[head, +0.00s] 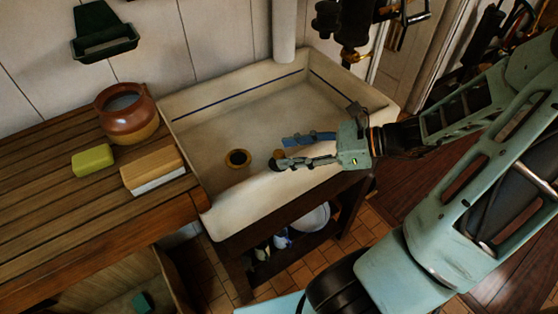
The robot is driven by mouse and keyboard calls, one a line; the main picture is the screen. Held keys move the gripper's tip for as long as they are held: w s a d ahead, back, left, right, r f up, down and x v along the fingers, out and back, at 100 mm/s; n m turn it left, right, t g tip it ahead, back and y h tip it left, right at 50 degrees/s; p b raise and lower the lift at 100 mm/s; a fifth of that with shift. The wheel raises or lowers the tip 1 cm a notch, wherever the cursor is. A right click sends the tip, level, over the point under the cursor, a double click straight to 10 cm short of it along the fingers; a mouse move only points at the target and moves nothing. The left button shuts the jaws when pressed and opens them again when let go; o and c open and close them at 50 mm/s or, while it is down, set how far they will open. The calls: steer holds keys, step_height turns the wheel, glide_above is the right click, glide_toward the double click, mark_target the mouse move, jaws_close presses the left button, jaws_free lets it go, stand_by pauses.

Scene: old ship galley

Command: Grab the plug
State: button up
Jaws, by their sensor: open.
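A small brown piece, which looks like the plug (279,154), shows in the sink at the fingertips of my gripper (283,152). My gripper reaches in over the sink's right side from the right, pointing left, with its two fingers spread. The plug shows between the finger ends, partly hidden by the nearer finger. I cannot tell whether either finger touches it. The drain (237,159), a brass ring with a dark centre, lies in the sink floor to the left of the plug. The pale sink (215,224) has a dark blue line inside.
A wooden counter (40,190) adjoins the sink on the left. It holds a brown pot (128,112), a yellow-green sponge (93,160) and a wooden-backed brush (152,170). A pipe (284,30) and dark tap fittings (345,25) stand behind the sink. The sink floor is otherwise clear.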

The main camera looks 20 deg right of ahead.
mark_target(282, 153)
steer(key=x, duration=0.3)
steer(key=shift+a, duration=0.2)
steer(key=shift+c, duration=0.3)
jaws_close()
